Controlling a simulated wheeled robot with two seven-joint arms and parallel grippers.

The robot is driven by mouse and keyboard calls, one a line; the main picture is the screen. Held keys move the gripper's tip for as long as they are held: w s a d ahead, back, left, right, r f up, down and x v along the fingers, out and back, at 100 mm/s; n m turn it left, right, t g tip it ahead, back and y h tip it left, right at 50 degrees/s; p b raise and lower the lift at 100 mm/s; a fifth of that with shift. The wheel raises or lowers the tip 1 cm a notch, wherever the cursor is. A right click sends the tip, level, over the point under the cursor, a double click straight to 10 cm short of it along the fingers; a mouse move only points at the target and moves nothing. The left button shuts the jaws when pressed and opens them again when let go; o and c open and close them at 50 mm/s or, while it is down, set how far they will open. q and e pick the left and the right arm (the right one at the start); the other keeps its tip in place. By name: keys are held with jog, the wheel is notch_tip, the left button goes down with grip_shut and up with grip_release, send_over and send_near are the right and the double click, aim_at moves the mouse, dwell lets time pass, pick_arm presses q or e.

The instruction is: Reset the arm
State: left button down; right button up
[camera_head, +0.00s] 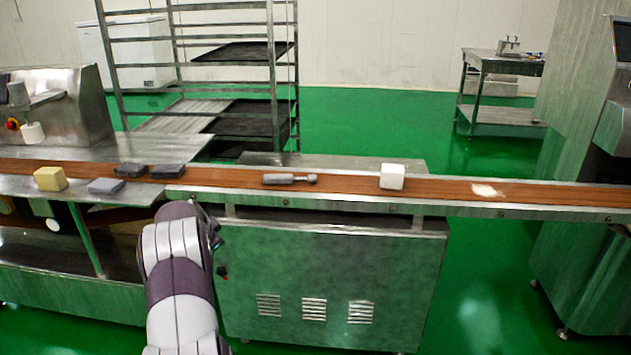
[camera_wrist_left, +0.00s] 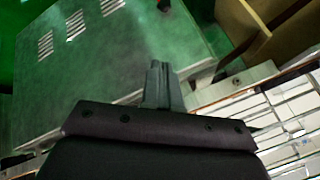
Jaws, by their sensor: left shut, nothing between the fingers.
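My left arm (camera_head: 178,265) rises from the bottom of the head view, in front of the conveyor and the steel cabinet. Its gripper is mostly hidden behind the arm links there. In the left wrist view my left gripper (camera_wrist_left: 158,70) is shut, with nothing between its fingers. The steel cabinet (camera_wrist_left: 110,75) with its vent slots lies beyond the fingers. My right gripper is in neither view.
The brown conveyor belt (camera_head: 345,184) carries a white block (camera_head: 392,176), a grey tool (camera_head: 288,179) and a pale flat patch (camera_head: 486,190). A yellow block (camera_head: 50,179) and several dark blocks lie at left. A rack (camera_head: 271,75) stands behind.

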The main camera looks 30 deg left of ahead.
pick_arm(q)
jog(key=s+d+f+n+g+h, duration=0.1)
jog(key=s+d+f+n, duration=0.2)
jog(key=d, duration=0.3)
jog(key=s+d+f+n+g+h, duration=0.1)
jog(key=s+d+f+n+g, duration=0.15)
jog(key=d, duration=0.25)
jog(key=s+d+r+m+g+h, duration=0.1)
jog(key=s+d, duration=0.4)
jog(key=d, duration=0.5)
jog(key=s+d+r, duration=0.1)
jog(key=s+d, duration=0.3)
jog(key=d, duration=0.6)
jog(key=s+d+r+m+g+h, duration=0.15)
jog(key=s+d, duration=0.35)
jog(key=d, duration=0.6)
jog(key=d+r+m+t+p, duration=0.1)
jog(key=d+r+p, duration=0.2)
jog(key=r+p, duration=2)
notch_tip(320, 180, up, 2)
jog(key=shift+w+p, duration=0.3)
